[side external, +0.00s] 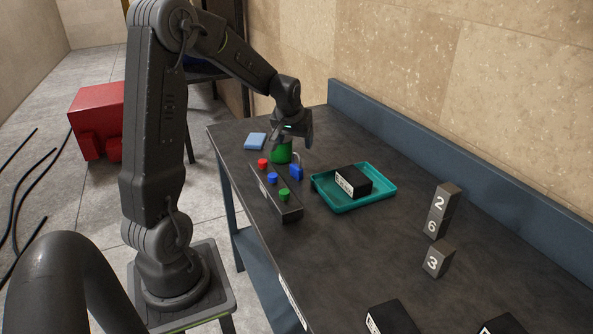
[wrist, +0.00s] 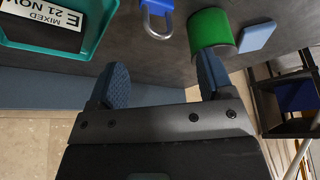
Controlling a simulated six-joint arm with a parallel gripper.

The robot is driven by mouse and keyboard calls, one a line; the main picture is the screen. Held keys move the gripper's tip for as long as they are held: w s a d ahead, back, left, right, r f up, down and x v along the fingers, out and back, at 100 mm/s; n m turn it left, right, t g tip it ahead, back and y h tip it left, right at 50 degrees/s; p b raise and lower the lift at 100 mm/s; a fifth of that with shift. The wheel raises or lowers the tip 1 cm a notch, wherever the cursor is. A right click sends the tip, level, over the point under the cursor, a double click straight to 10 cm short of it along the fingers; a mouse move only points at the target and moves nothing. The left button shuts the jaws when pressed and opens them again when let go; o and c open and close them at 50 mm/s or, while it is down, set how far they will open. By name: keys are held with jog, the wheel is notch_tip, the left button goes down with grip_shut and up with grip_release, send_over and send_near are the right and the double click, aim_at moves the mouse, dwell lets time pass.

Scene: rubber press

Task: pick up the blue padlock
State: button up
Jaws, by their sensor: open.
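The blue padlock (side external: 296,171) stands on the dark table, between the green cylinder and the teal tray, with its grey shackle on top. In the wrist view the padlock (wrist: 157,14) is at the top edge, partly cut off, beyond my fingertips and roughly in line with the gap between them. My gripper (side external: 291,137) is above the table near the green cylinder, apart from the padlock. In the wrist view my gripper (wrist: 161,82) has its two fingers wide apart with nothing between them.
The green cylinder (side external: 281,153) stands close beside the padlock. A button box (side external: 289,212) with red, blue and green buttons lies in front. A teal tray (side external: 350,204) holds a black labelled box (side external: 353,182). A light blue block (side external: 255,141) lies at left. Numbered blocks (side external: 438,259) stand right.

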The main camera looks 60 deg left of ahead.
aim_at(297, 164)
jog(key=x, duration=0.3)
jog(key=shift+f, duration=0.2)
jog(key=shift+x, duration=2.75)
jog(key=shift+d, duration=0.15)
jog(key=c, duration=0.9)
